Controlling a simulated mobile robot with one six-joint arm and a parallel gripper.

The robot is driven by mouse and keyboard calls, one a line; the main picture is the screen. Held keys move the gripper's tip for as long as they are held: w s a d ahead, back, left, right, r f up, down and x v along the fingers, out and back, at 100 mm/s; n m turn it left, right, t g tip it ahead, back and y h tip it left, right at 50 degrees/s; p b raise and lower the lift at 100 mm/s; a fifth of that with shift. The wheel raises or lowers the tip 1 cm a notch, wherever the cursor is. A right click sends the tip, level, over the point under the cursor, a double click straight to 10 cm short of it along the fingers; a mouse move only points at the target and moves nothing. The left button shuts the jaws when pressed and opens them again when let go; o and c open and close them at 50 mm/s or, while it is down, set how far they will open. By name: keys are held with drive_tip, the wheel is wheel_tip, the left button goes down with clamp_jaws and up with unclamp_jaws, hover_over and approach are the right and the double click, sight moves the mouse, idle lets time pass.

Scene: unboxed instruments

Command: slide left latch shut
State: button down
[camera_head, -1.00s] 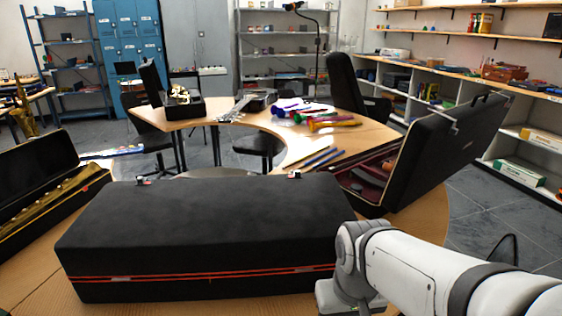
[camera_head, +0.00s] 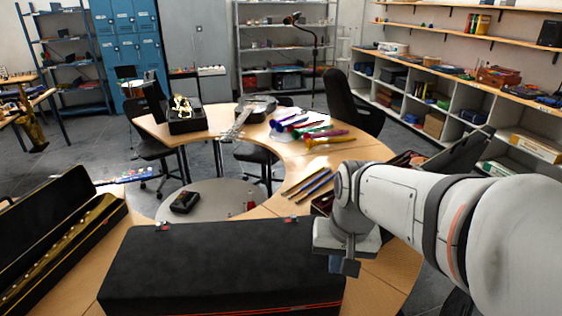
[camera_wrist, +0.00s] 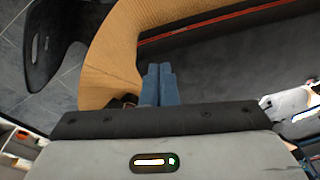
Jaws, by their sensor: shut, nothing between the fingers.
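A closed black case (camera_head: 222,262) with a red line along its side lies on the curved wooden table in front of me. Two small metal and red fittings, perhaps hinges or latches, show on its far top edge, one at the left (camera_head: 162,226) and one at the right (camera_head: 277,217). No latch can be made out clearly on its near side. My gripper (camera_head: 344,268) is above the case's right end. In the wrist view its blue-grey fingers (camera_wrist: 160,80) are together and empty, with the case and red line beyond them.
An open case with a gold instrument (camera_head: 65,245) lies at the left. Another open case (camera_head: 465,152) is partly hidden behind my arm at the right.

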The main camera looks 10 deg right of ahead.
drive_tip(key=w+d+r+m+g+y, duration=0.1)
drive_tip(key=w+d+r+m, duration=0.15)
drive_tip(key=w+m, duration=0.9)
drive_tip(key=w+d+f+m+y, duration=0.1)
drive_tip(key=w+f, duration=0.3)
drive_tip(key=w, duration=0.7)
drive_tip(key=w+d+f+m+y, duration=0.2)
drive_tip(key=w+d+f+m, duration=0.1)
drive_tip(key=w, duration=0.8)
drive_tip(key=shift+d+f+g+p, duration=0.35)
drive_tip(key=shift+d+f, duration=0.2)
drive_tip(key=shift+f, duration=0.35)
drive_tip(key=p, duration=0.2)
approach(299, 220)
drive_tip(key=f, duration=0.1)
drive_tip(key=d+f, duration=0.1)
drive_tip(key=f, duration=0.1)
drive_tip(key=d+f, duration=0.1)
drive_tip(key=f, duration=0.1)
drive_tip(key=a, duration=0.1)
drive_tip(key=a+p, duration=0.1)
drive_tip(key=a, duration=0.1)
drive_tip(key=shift+a+f, duration=0.2)
drive_tip(key=shift+f, duration=0.05)
drive_tip(key=shift+w+a+f+p, duration=0.1)
drive_tip(key=shift+a+p, duration=0.25)
drive_tip(key=shift+a, duration=0.05)
